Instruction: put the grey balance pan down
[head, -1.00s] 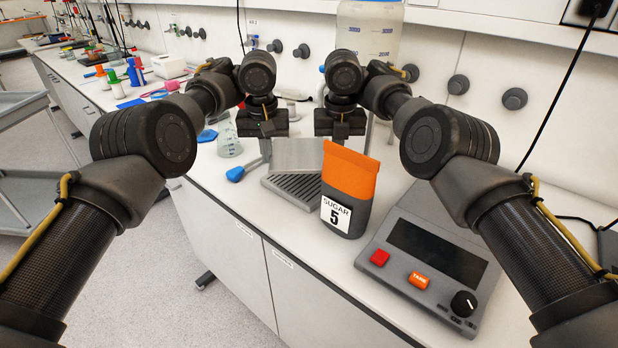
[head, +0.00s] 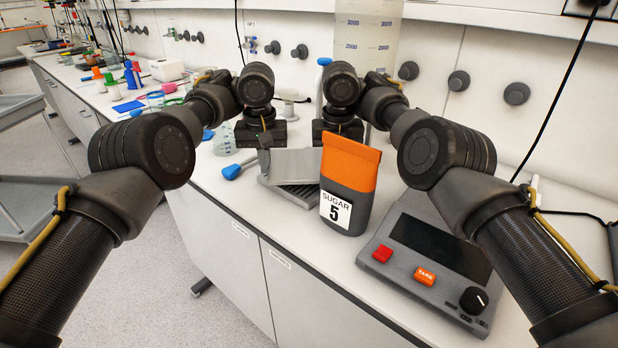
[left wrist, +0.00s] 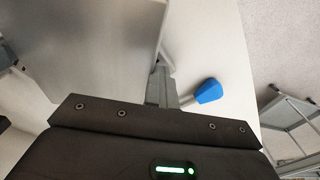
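The grey balance pan (head: 296,162) is a flat metal plate over a dark ribbed base (head: 300,194), left of the sugar bag. It looks tilted, and I cannot tell whether it touches the base. My left gripper (head: 264,160) is at the pan's left edge and appears shut on it. In the left wrist view the pan (left wrist: 85,45) fills the upper left, with a finger (left wrist: 160,85) along its edge. My right gripper (head: 338,138) is at the pan's far right side; its fingertips are hidden behind the sugar bag.
The orange and grey sugar bag (head: 349,180) stands close at the pan's right. A scale console (head: 430,260) lies right of it. A blue-tipped tool (head: 234,171) and a glass flask (head: 224,140) are left of the pan. A large clear container (head: 362,50) stands behind.

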